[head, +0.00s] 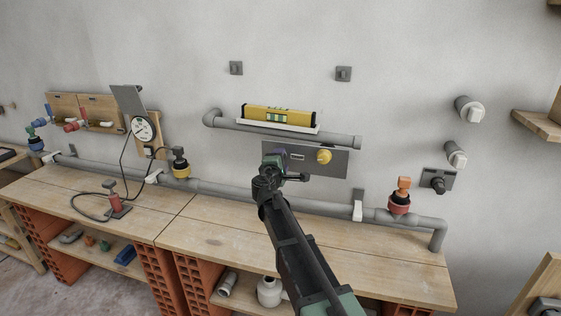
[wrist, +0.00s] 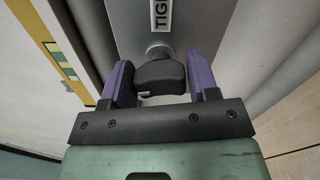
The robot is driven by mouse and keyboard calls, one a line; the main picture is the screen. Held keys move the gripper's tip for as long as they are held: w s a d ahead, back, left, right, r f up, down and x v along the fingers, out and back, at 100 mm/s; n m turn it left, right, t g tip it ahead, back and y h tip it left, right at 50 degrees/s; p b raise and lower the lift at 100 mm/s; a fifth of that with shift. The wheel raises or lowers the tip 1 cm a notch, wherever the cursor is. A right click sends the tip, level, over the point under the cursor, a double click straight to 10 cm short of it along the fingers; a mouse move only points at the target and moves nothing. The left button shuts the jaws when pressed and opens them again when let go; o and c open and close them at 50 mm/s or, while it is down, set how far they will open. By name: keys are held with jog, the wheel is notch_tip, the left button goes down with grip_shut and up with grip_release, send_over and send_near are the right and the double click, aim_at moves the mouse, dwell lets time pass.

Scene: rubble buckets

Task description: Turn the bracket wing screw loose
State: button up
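The bracket wing screw (wrist: 162,76) is a dark knob on a short round stem, on a grey plate with a partly visible label starting "TIG". It shows in the wrist view between the two purple fingers of my gripper (wrist: 163,80), one on each side. The fingers are very close to its sides; I cannot tell whether they touch. In the head view my gripper (head: 284,167) is in front of the grey bracket panel (head: 338,165) and hides the screw there.
A yellow level (head: 279,115) sits on a white ledge above the panel. A yellow knob (head: 324,156) is on the panel to the right. A grey pipe (head: 235,191) runs along the wall behind the wooden bench (head: 215,240). An orange-red valve (head: 401,197) is further right.

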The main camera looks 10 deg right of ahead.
jog(key=o, duration=0.3)
jog(key=v, duration=1.1)
